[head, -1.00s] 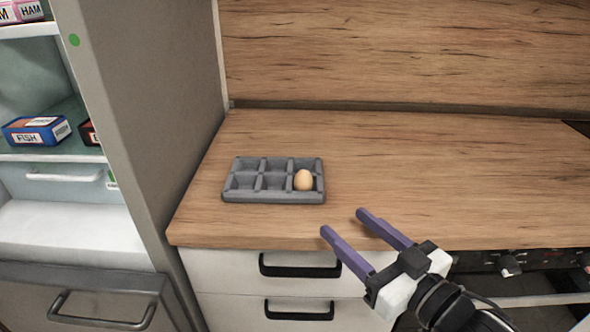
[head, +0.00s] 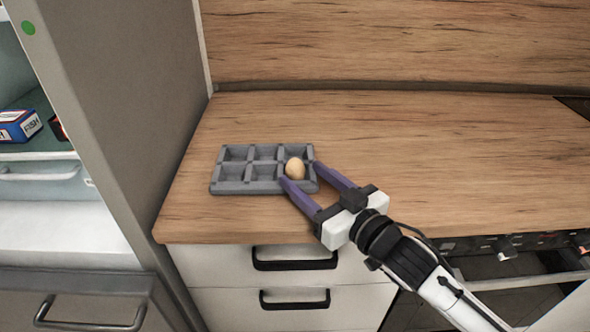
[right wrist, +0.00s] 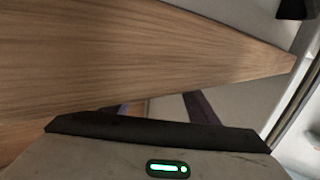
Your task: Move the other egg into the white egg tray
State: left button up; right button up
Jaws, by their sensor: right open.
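A light brown egg (head: 295,169) sits in a right-hand compartment of a grey tray (head: 234,187) with several compartments, on the wooden counter. My right gripper (head: 300,173) is open, with its purple fingertips at the tray's right end, one on each side of the egg in the head view. I cannot tell whether they touch the egg or the tray. The other compartments look empty. The right wrist view shows parts of the purple fingers (right wrist: 203,112) but no egg. No white egg tray shows. My left gripper is not in view.
An open fridge (head: 110,110) stands at the left, with a blue box (head: 18,125) on a shelf. The counter (head: 420,150) is clear right of the tray. White drawers (head: 220,268) are below its front edge, and an oak splashback (head: 400,45) rises behind.

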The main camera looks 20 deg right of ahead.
jog(key=shift+x, duration=0.85)
jog(key=shift+c, duration=0.4)
jog(key=c, duration=1)
jog(key=shift+c, duration=0.7)
jog(key=shift+r, duration=0.2)
